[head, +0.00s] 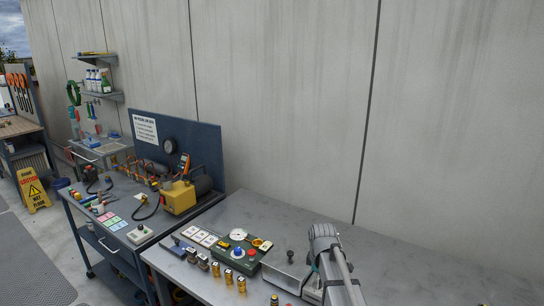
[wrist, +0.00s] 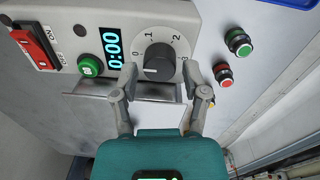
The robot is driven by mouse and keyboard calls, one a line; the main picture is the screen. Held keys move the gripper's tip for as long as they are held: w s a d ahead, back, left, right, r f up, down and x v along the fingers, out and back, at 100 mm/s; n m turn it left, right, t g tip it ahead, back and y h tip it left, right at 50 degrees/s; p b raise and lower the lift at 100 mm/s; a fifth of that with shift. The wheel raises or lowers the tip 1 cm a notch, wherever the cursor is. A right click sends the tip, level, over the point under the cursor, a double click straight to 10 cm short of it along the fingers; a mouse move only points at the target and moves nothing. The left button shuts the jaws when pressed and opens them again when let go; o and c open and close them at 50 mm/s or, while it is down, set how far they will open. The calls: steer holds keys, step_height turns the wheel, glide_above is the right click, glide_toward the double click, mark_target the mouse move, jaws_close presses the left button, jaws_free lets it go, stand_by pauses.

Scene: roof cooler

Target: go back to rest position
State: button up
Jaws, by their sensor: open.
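My gripper (wrist: 175,74) shows in the wrist view with its two fingers spread wide and nothing between them. Its fingertips lie over the lower edge of a pale control panel (wrist: 200,20), on either side of a round dial (wrist: 160,60). I cannot tell whether they touch the panel. In the head view, part of my grey arm stands at the bottom right, and the gripper itself is not visible there.
The panel has a red switch (wrist: 34,47), a green button (wrist: 90,65) and a display (wrist: 112,47) reading 0:00. Green (wrist: 238,41) and red (wrist: 223,74) buttons sit to the right.

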steer(key=shift+r+p, duration=3.7)
steer(key=shift+r, duration=0.3)
steer(key=shift+r+p, duration=0.35)
